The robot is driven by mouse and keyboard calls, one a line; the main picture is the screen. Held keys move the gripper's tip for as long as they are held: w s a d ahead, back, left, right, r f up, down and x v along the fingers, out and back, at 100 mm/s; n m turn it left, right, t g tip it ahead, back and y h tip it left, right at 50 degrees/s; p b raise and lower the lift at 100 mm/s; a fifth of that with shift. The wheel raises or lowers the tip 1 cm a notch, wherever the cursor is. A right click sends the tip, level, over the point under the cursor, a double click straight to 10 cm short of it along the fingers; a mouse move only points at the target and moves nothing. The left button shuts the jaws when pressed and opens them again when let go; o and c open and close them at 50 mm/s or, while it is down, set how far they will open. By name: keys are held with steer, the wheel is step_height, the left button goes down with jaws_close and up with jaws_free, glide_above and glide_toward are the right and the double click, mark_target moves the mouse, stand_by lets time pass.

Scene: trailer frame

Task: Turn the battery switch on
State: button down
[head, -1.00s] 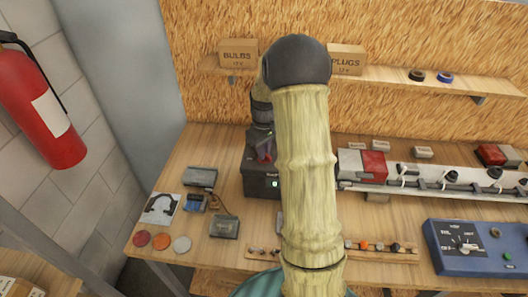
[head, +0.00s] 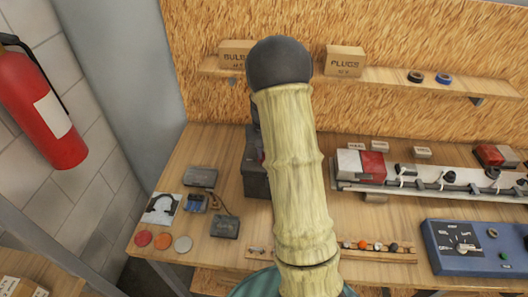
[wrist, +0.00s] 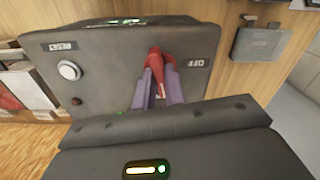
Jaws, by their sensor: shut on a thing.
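The battery switch is a red lever (wrist: 154,58) on the face of a dark grey box (wrist: 110,50) in the wrist view. The purple fingers of my gripper (wrist: 157,76) are shut on the red lever, one on each side. Part of the lever shows between and above the fingertips. Small white markings on the box face are too blurred to read surely. In the head view the dark box (head: 256,182) stands on the bench, mostly hidden behind my arm. The lever and my gripper are hidden there.
A round white button (wrist: 69,70) is on the box face. Left of the box on the bench lie small dark cases (head: 200,177) and coloured discs (head: 143,239). A blue tester panel (head: 470,246) and a rail of fittings (head: 430,184) are on the right.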

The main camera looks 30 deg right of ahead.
steer(key=m+p, duration=0.1)
steer(key=m, duration=0.2)
steer(key=c, duration=1.4)
jaws_free()
steer(key=shift+o, duration=0.2)
steer(key=shift+r+p, duration=2.35)
steer(key=shift+r, duration=0.7)
